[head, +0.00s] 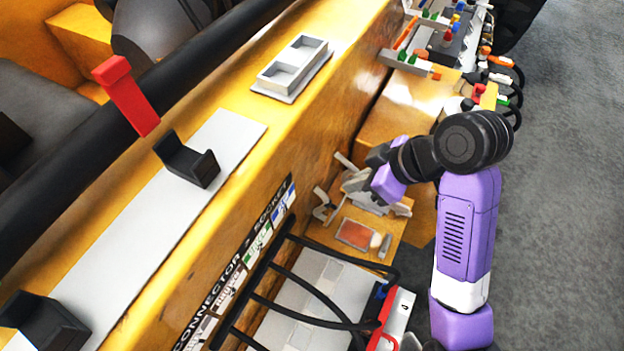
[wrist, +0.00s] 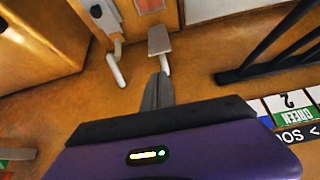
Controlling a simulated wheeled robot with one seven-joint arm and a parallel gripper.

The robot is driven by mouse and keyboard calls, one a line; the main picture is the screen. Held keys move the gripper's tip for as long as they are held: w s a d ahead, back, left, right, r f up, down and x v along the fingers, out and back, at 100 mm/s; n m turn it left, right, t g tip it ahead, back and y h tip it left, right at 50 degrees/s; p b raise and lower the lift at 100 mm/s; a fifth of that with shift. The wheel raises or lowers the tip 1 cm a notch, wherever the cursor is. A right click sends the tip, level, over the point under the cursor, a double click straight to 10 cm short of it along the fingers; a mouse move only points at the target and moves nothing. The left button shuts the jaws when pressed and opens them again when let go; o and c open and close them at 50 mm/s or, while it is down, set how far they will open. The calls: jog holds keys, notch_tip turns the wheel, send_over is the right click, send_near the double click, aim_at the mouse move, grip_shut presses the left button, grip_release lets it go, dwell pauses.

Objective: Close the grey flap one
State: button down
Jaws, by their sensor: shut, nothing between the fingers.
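In the wrist view my gripper (wrist: 158,84) is shut, its two grey fingers together and empty. A small light-grey plate (wrist: 159,39) with a white peg (wrist: 164,64) below it lies just beyond the fingertips; I cannot tell whether they touch. A larger pale grey panel (wrist: 103,16) shows at the top left, beside another white peg (wrist: 116,70). I cannot tell for sure which of these is the grey flap. In the head view a cluster of grey parts (head: 345,163) sits by the yellow wall, partly hidden by my purple and black wrist; my fingertips are not clear there.
A yellow wall with a label strip (head: 240,262) runs beside the arm. Black cables (head: 312,290) arch below. A red patch (head: 356,233) lies on the yellow shelf near the grey parts. Connectors and wires (head: 450,50) crowd the far end. Grey floor (head: 570,200) on the right is clear.

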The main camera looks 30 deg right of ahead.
jog(key=b+x, duration=0.4)
jog(key=x, duration=0.6)
jog(key=shift+a, duration=0.15)
jog(key=shift+f+b, duration=0.1)
jog(key=shift+b, duration=0.3)
